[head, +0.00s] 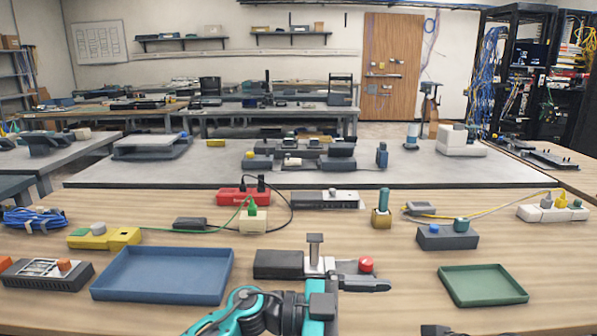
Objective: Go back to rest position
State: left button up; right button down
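My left arm, teal and black, comes in at the bottom centre.
A blue tray (160,292) lies left of my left gripper and a green tray (484,287) right. Behind, a green cable (190,230) and yellow cable (490,207) cross the table. Bare wood separates fixture and green tray.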

pick_arm(q)
jog(key=a+f+n+t+y+p, duration=0.1)
jog(key=a+f+n+t+y, duration=0.2)
jog(key=a+n+t, duration=0.3)
jog(key=w+a+f+n+t+y+p, duration=0.1)
jog(key=a+f+n+t+y, duration=0.15)
jog(key=a+n+t, duration=0.3)
jog(key=a+f+n+t+y+p, duration=0.1)
jog(key=a+f+n+t+y, duration=0.2)
jog(key=a+n+t+y, duration=0.25)
jog(key=s+a+f+n+g+y, duration=0.3)
jog(key=s+a+f+g+y, duration=0.1)
jog(key=s+a+f, duration=0.8)
jog(key=shift+s+f+n+g+y+p, duration=0.3)
jog(key=shift+s+y+p, duration=0.25)
jog(key=shift+s, duration=0.5)
pick_arm(e)
jog(key=s+f+n+t+h, duration=0.2)
jog(key=s+f, duration=0.8)
jog(key=s, duration=0.5)
jog(key=shift+n+t+h, duration=0.4)
jog(key=shift+t+h, duration=0.1)
jog(key=shift+h, duration=0.1)
